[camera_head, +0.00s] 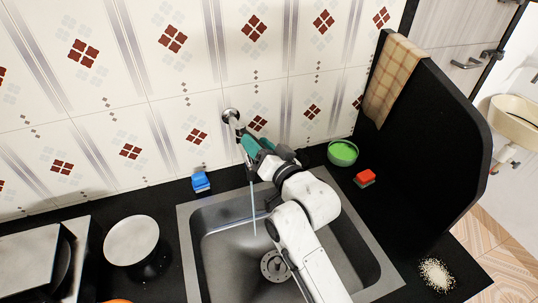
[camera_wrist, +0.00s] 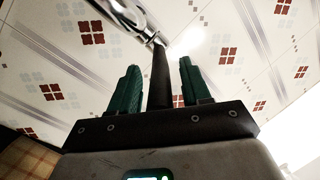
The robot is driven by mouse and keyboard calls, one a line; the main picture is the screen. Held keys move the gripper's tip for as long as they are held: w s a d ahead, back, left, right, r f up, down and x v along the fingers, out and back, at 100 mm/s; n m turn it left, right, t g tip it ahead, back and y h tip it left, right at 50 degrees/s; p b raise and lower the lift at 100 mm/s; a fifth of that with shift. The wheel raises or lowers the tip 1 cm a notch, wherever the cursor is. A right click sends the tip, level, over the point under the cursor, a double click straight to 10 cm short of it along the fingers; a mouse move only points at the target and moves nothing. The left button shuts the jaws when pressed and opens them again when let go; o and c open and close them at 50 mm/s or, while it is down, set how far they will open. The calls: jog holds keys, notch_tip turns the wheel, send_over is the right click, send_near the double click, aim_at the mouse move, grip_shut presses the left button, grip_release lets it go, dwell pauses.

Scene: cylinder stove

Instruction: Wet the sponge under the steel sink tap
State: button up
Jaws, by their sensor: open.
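My gripper (camera_head: 256,146) is at the wall tap (camera_head: 231,116) above the sink (camera_head: 186,240). Its green fingers (camera_wrist: 158,68) are open in the wrist view, with a dark bar between them. The chrome tap (camera_wrist: 137,17) shows just beyond the fingertips; I cannot tell whether they touch it. A thin stream of water (camera_head: 253,211) falls into the steel basin. A blue block (camera_head: 201,182) stands on the counter left of the sink. A red block with a dark base (camera_head: 365,178) lies to the right. I cannot tell which is the sponge.
A bowl with green contents (camera_head: 343,153) stands behind the red block. A black partition (camera_head: 430,130) with a checked cloth (camera_head: 392,78) rises at the right. A round white-topped object (camera_head: 131,240) and the stove (camera_head: 30,262) are at the left. Pale grains (camera_head: 436,275) lie at front right.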

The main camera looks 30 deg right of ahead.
jog(key=s+d+b, duration=0.1)
jog(key=s, duration=0.9)
jog(key=shift+b, duration=0.4)
